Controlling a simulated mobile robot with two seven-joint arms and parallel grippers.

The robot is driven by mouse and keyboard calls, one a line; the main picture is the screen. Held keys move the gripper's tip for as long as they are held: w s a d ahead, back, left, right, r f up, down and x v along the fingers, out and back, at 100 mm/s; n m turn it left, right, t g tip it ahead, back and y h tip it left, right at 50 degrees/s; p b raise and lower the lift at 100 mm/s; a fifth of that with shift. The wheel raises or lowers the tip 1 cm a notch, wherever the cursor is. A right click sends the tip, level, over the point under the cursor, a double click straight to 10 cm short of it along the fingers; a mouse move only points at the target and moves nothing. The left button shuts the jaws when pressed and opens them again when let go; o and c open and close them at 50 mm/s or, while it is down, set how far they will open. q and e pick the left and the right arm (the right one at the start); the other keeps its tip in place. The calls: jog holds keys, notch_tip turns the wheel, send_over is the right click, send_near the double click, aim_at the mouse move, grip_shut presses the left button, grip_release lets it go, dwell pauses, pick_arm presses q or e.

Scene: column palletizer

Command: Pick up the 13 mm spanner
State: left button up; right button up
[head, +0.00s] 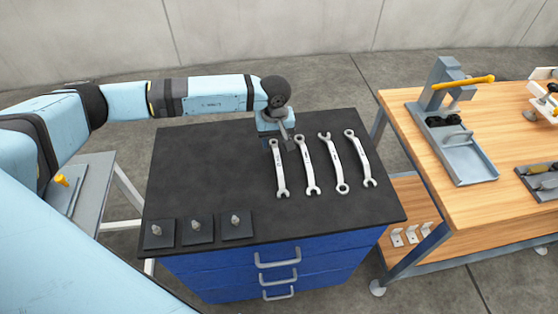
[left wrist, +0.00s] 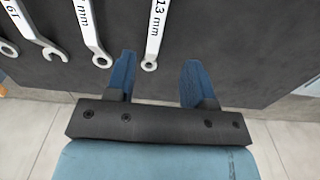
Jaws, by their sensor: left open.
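The 13 mm spanner (head: 280,170) is the leftmost of the silver spanners lying on the black top of the blue drawer cabinet. In the left wrist view its shaft (left wrist: 157,28) carries a "13 mm" label, and its ring end lies between my finger tips in the picture. My left gripper (head: 283,142) is over the far end of this spanner. In the left wrist view the blue fingers of that gripper (left wrist: 158,65) are apart, with nothing gripped. I cannot tell the exact height of the fingers above the spanner. My right gripper is not in view.
Other spanners (head: 307,168) lie close to its right in a row. Three dark plates with small knobs (head: 195,231) sit along the front left of the cabinet top (head: 200,170). A wooden workbench (head: 420,160) with tools stands to the right. The cabinet top's left middle is clear.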

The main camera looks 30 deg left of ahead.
aim_at(277, 157)
pick_arm(q)
notch_tip(277, 157, down, 3)
jog(key=shift+w+r, duration=0.1)
jog(key=shift+d+f+p, duration=0.1)
jog(key=shift+f+p, duration=0.15)
jog(key=shift+p, duration=0.1)
jog(key=f, duration=0.1)
jog(key=f+p, duration=0.1)
jog(key=f, duration=0.1)
jog(key=shift+d+f, duration=0.25)
jog(key=shift+f, duration=0.6)
grip_shut()
